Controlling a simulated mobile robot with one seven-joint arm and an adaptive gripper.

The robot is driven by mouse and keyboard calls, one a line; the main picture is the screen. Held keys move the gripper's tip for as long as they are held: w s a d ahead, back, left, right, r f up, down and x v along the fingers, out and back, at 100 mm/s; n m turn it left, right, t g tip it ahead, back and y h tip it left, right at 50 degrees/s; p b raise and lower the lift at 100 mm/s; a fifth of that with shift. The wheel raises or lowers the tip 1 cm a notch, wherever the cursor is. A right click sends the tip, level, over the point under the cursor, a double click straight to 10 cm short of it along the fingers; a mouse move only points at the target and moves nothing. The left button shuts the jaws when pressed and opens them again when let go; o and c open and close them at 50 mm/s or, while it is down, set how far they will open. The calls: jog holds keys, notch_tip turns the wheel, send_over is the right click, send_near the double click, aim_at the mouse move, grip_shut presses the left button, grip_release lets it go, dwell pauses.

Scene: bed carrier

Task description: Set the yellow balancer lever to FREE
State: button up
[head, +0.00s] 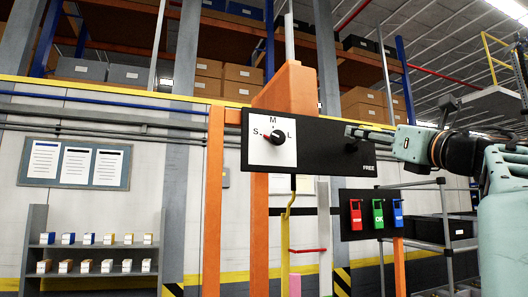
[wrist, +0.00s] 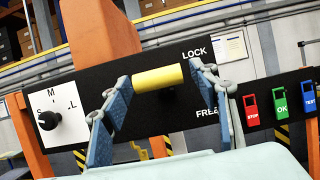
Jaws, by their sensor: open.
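The yellow balancer lever (wrist: 158,77) shows in the wrist view as a yellow cylindrical grip in front of a black panel (wrist: 85,92). The word LOCK stands above right of it and FREE below right; the grip lies nearer the LOCK height. My gripper (wrist: 160,76) is open, one blue-padded finger at each end of the grip. Whether either finger touches it I cannot tell. In the head view my gripper (head: 354,132) comes in from the right at the panel (head: 310,160). There the yellow grip cannot be made out, and LOCK is hidden; FREE is readable.
Left on the panel is a selector dial (head: 275,137) marked S, M, L. Below right are red STOP (head: 356,215), green OK (head: 378,213) and blue (head: 398,213) buttons. An orange post (head: 215,200) and a yellow hook (head: 286,215) stand below the panel.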

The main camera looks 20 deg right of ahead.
jog(key=shift+c, duration=0.6)
grip_shut()
